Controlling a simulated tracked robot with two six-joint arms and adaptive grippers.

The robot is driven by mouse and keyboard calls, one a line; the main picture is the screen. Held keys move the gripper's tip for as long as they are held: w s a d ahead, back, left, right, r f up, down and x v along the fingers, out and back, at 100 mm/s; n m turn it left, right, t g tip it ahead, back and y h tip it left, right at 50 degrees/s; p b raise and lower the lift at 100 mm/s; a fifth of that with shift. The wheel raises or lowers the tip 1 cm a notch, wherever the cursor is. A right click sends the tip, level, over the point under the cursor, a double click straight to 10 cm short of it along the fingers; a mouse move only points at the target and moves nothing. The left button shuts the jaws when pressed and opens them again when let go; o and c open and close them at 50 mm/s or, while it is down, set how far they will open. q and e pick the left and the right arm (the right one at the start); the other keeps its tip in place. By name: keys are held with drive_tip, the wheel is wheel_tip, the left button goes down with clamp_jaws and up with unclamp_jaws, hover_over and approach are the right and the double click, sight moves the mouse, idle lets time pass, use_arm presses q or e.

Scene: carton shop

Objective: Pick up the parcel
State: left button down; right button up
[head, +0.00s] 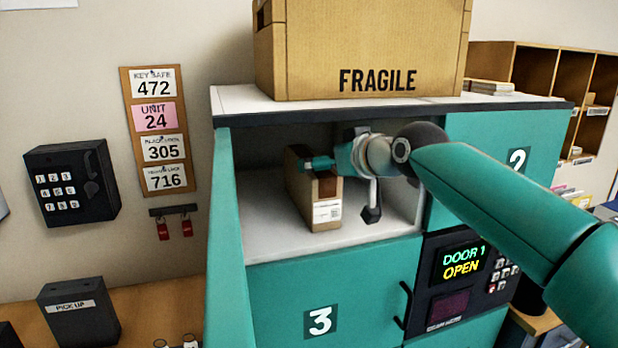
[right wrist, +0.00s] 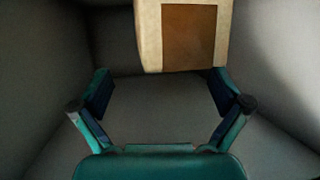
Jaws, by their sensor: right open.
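The parcel (head: 301,198), a narrow brown carton with a white label on its front end, stands in the open upper-left locker compartment (head: 268,230). My right gripper (head: 343,188) reaches into this compartment from the right and is open. In the head view, one finger overlaps the parcel's top and the other hangs at its right. In the right wrist view, the open fingers (right wrist: 162,93) show with the parcel (right wrist: 187,36) at the top of the picture, right of centre; nothing is gripped. My left gripper is not in view.
The locker's display (head: 463,262) reads "DOOR 1 OPEN". A teal panel (head: 224,200) stands at the opening's left side. A large FRAGILE carton (head: 360,45) sits on the locker top. Closed door 3 (head: 345,300) is below. A PICK UP box (head: 78,315) stands on the left counter.

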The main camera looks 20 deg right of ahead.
drive_tip(key=p+x, duration=0.1)
drive_tip(key=x, duration=0.2)
drive_tip(key=p+x, duration=0.2)
drive_tip(key=shift+w+a+r, duration=0.1)
drive_tip(key=shift+w+a, duration=0.05)
drive_tip(key=shift+w, duration=0.45)
clamp_jaws()
idle(0.3)
